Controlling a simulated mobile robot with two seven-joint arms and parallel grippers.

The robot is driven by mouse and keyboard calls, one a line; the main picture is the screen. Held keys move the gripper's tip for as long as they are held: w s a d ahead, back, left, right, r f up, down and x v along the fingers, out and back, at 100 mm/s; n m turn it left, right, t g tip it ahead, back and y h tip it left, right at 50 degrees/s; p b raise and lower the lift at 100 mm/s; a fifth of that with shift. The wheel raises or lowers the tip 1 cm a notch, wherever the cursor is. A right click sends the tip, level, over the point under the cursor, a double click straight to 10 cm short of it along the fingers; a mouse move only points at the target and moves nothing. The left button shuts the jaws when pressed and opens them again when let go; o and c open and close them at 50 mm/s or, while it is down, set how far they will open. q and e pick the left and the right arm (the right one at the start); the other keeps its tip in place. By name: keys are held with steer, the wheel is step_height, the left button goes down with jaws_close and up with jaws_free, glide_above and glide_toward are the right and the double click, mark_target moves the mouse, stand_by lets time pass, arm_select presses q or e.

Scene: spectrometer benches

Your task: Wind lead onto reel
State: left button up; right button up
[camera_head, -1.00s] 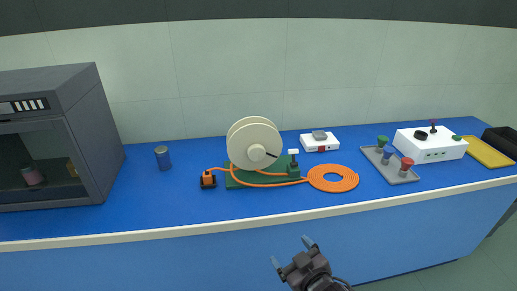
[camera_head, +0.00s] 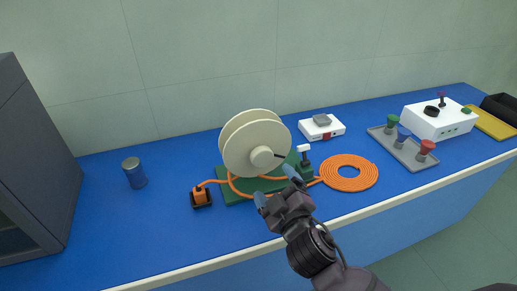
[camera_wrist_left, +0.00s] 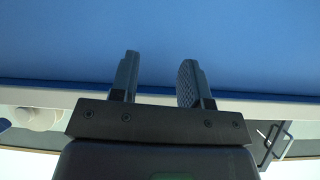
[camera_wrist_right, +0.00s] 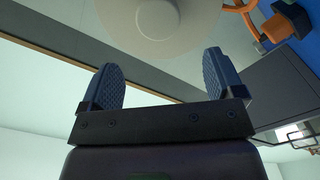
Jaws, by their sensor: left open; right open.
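A cream reel (camera_head: 255,143) stands upright on a green base (camera_head: 238,194), with a hub (camera_head: 263,157) and a dark crank pin facing me. An orange lead runs from an orange plug in a black holder (camera_head: 201,197) past the reel's foot to a flat coil (camera_head: 348,173) on the right. My right gripper (camera_head: 277,190) is open and empty in front of the reel's lower right; the reel also fills the top of the right wrist view (camera_wrist_right: 160,25). My left gripper (camera_wrist_left: 160,80) is open and empty, seen only in its wrist view, by the blue bench's edge.
A blue can (camera_head: 134,173) stands left of the reel, and a dark cabinet (camera_head: 35,150) at the far left. A white box (camera_head: 321,128), a grey tray with coloured knobs (camera_head: 404,150) and a white control box (camera_head: 438,120) stand to the right. A yellow tray (camera_head: 490,122) lies beyond.

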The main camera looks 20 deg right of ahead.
mark_target(262, 159)
steer(key=w, duration=0.9)
steer(key=shift+w+a, duration=0.1)
arm_select(q)
steer(key=shift+s+f, duration=0.15)
steer(key=shift+s, duration=0.2)
arm_select(e)
steer(key=shift+w, duration=0.6)
arm_select(q)
steer(key=shift+s, duration=0.1)
arm_select(e)
steer(key=c, duration=1.3)
arm_select(q)
steer(key=shift+s+f, duration=0.4)
steer(key=shift+s, duration=0.05)
steer(key=shift+r, duration=0.1)
arm_select(e)
steer(key=shift+w, duration=0.1)
